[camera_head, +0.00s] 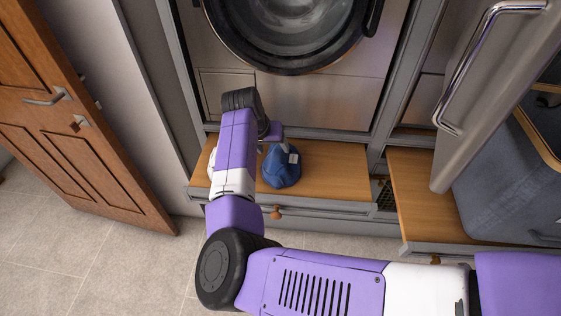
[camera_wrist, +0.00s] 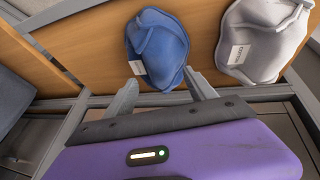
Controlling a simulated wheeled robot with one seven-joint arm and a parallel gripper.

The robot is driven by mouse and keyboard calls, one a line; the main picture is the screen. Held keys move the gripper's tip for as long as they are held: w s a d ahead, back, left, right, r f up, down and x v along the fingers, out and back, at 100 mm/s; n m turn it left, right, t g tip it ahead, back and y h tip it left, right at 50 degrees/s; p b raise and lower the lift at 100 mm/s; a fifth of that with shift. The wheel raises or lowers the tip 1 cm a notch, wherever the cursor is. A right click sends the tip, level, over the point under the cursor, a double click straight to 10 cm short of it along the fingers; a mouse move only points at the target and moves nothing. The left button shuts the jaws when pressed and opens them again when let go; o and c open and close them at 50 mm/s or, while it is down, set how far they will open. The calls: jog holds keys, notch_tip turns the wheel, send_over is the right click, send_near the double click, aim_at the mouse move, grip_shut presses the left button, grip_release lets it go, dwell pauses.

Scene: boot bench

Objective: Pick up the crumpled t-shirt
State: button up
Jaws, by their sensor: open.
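A crumpled blue cloth (camera_head: 282,167) with a small white tag lies on the wooden bench top (camera_head: 335,160). It also shows in the wrist view (camera_wrist: 158,45), just beyond my fingertips. A crumpled pale grey cloth (camera_wrist: 262,40) with a white tag lies beside it; in the head view my arm hides most of it. Both look like crumpled garments; I cannot tell for sure which is the t-shirt. My gripper (camera_wrist: 160,83) is open and empty, its fingers spread near the lower edge of the blue cloth. In the head view my gripper (camera_head: 272,131) is above the bench, largely hidden by my wrist.
A front-loading machine (camera_head: 290,90) stands behind the bench. A wooden knob (camera_head: 276,212) is on the bench front. At right are a second wooden ledge (camera_head: 415,185), an open grey door with a metal handle (camera_head: 455,85) and a blue-grey bin (camera_head: 510,185). A wooden door (camera_head: 70,120) stands left.

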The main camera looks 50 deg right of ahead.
aim_at(276, 153)
jog(key=shift+p+x, duration=0.3)
jog(key=shift+x, duration=2)
jog(key=shift+s, duration=0.15)
grip_shut()
